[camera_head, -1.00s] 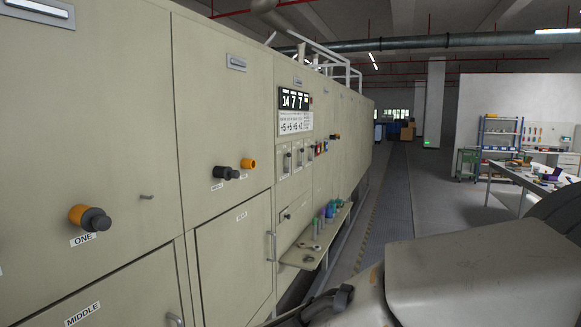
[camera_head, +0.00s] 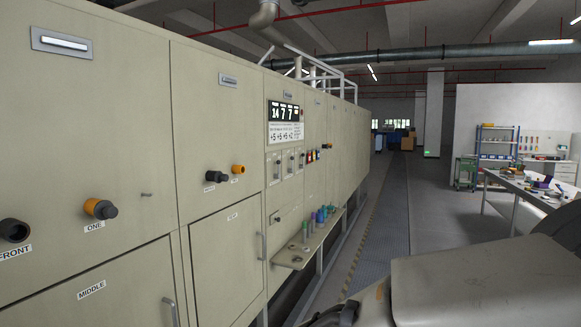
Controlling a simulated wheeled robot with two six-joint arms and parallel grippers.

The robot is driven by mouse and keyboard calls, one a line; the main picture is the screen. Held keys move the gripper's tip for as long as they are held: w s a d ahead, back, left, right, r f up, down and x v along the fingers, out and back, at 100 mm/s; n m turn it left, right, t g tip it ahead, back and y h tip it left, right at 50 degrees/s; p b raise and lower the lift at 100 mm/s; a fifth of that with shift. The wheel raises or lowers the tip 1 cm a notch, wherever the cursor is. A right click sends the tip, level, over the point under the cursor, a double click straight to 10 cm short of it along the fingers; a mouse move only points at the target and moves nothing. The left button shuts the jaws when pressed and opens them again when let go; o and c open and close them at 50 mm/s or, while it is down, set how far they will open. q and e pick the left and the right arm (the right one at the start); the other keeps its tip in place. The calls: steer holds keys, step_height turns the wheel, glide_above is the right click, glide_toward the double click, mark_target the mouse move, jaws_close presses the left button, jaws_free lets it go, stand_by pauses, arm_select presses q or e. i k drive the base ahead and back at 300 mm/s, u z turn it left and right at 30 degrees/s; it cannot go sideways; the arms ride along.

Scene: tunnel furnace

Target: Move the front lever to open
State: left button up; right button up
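The front lever (camera_head: 14,230) is a dark round knob at the left edge of the head view, on the beige furnace panel. The label "FRONT" (camera_head: 15,252) is just below it. Its left side is close to the picture edge, and its open or shut position cannot be read from here. To its right is an orange and black knob (camera_head: 101,208) labelled "ONE". Neither gripper is in view. Part of my own body fills the bottom right, well away from the lever.
The long furnace wall (camera_head: 120,120) runs along the left, with more knobs (camera_head: 225,172), door handles and a display (camera_head: 285,111). A shelf (camera_head: 295,254) with several coloured items juts out. The aisle floor (camera_head: 390,210) is clear. A cluttered workbench (camera_head: 520,184) stands right.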

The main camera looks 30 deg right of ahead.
mark_target(278, 162)
steer(key=z, duration=0.85)
steer(key=i, duration=0.3)
steer(key=z, duration=0.9)
steer(key=i, duration=0.95)
steer(key=z, duration=0.35)
steer(key=i, duration=1.25)
steer(key=u, duration=1.15)
steer(key=i, duration=0.9)
steer(key=u, duration=0.95)
